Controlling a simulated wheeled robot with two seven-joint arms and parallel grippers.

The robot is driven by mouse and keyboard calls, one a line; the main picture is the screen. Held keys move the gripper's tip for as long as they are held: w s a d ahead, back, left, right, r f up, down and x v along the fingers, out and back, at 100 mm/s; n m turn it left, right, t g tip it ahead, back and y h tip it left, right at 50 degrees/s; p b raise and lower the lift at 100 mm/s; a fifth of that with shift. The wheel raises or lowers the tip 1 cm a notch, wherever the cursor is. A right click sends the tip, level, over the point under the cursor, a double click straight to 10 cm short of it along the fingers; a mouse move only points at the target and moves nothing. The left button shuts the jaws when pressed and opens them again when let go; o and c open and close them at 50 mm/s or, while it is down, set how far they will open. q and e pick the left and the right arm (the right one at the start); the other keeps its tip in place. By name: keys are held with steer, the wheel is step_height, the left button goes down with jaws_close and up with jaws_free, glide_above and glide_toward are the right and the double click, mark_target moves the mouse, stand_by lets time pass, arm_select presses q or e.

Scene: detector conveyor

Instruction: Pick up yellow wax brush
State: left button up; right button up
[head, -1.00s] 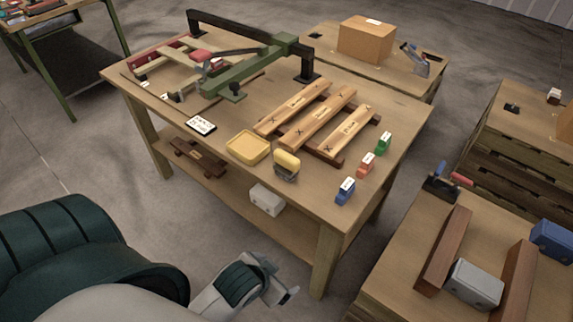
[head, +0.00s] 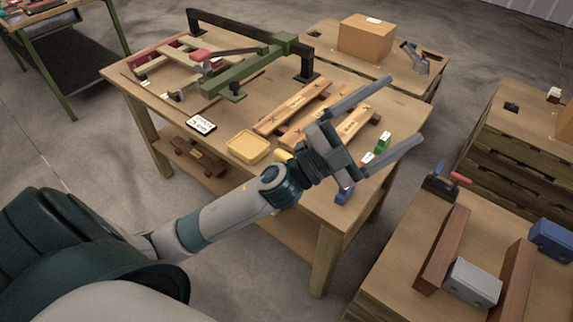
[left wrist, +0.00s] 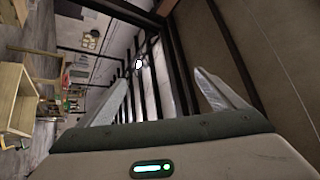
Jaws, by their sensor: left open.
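The yellow wax brush (head: 281,155) stands on the main wooden table beside the yellow tray (head: 231,152). Only a sliver of its yellow top shows in the head view; my left arm hides the rest. My left gripper (head: 406,110) is open and empty, held above the right part of the table, with its fingers pointing up and right, away from the brush. In the left wrist view the open fingers (left wrist: 162,77) point at the room's wall and ceiling, and the brush is not seen there. My right gripper is not in view.
Wooden planks (head: 292,106) lie behind my gripper. Small blue (head: 345,193) and green (head: 384,141) items stand near the table's right edge. A green clamp arm (head: 245,70) is at the back. A side table with a grey box (head: 472,283) is at lower right.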

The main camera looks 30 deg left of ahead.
arm_select(q)
steer(key=s+d+f+m+g+h, duration=0.2)
steer(key=s+d+m+g, duration=0.15)
steer(key=m+g, duration=0.55)
steer(key=s+d+f+m+g+h, duration=0.15)
steer(key=d+m+g, duration=0.25)
steer(key=m+g, duration=0.45)
steer(key=w+a+f+m+y, duration=0.2)
steer(key=a+f+m+y, duration=0.1)
steer(key=a+f+y, duration=0.5)
steer(key=w+a+n+y, duration=0.1)
steer(key=a+y, duration=0.4)
steer(key=a, duration=0.7)
steer(key=w+a+n+y, duration=0.2)
steer(key=a+y, duration=0.3)
steer(key=a, duration=0.7)
steer(key=shift+w+a+r, duration=0.4)
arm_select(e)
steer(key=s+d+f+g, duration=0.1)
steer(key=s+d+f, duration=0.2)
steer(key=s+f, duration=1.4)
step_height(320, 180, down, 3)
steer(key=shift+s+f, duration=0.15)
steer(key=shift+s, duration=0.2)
arm_select(q)
steer(key=shift+f, duration=0.15)
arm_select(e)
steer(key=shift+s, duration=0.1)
